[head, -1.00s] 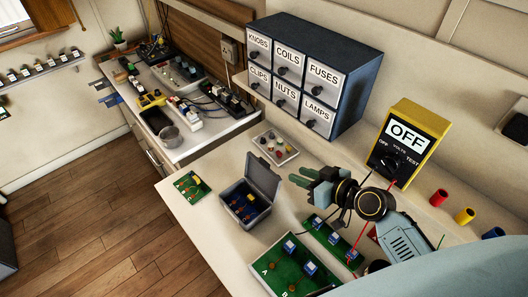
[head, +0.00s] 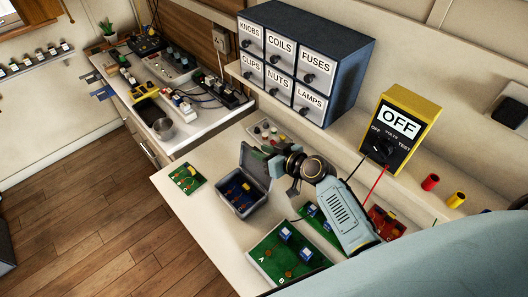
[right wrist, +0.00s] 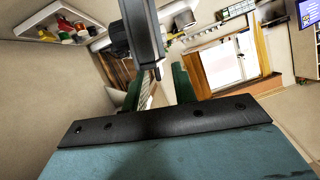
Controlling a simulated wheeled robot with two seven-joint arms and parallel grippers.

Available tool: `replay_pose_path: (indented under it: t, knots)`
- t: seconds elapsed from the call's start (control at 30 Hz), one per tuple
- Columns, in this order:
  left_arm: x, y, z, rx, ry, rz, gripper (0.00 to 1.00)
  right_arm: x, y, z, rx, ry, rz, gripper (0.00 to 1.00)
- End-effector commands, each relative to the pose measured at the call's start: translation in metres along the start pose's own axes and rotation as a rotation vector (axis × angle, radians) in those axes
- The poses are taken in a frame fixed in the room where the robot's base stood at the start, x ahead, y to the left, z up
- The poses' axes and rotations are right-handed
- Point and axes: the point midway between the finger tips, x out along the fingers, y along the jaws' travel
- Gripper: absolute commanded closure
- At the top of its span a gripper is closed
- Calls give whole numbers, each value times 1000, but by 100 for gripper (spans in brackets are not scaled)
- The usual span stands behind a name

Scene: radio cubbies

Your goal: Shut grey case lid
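The small grey case (head: 240,207) stands on the bench in the head view, with several small parts inside. Its lid (head: 256,166) is open and stands up at the case's back right side. My right gripper (head: 270,158) is right behind the lid, coming from the right; its fingertips are partly hidden there, and I cannot tell if they touch it. In the right wrist view its two green fingers (right wrist: 159,88) are apart, and a dark grey piece (right wrist: 145,35), apparently the lid, shows beyond and between them. My left gripper is not in view.
A tray of knobs (head: 283,140) lies behind the case. Green circuit boards (head: 263,257) lie in front, and a small one (head: 187,179) at left. A yellow meter reading OFF (head: 396,128) and a drawer cabinet (head: 318,62) stand at the back.

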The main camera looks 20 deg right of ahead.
Motion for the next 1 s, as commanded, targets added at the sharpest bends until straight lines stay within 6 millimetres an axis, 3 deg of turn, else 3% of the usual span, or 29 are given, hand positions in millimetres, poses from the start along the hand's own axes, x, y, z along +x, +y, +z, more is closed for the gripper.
replay_pose_path:
  t: [0.13,0.33,0.77,1.0]
  knots:
    - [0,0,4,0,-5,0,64,0,0,0,0,0,0,75]
    - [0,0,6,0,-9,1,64,0,0,0,1,0,0,100]
    - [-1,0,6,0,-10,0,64,-1,-1,0,-8,-1,3,100]
    - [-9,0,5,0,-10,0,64,-2,-14,0,-90,-3,34,100]
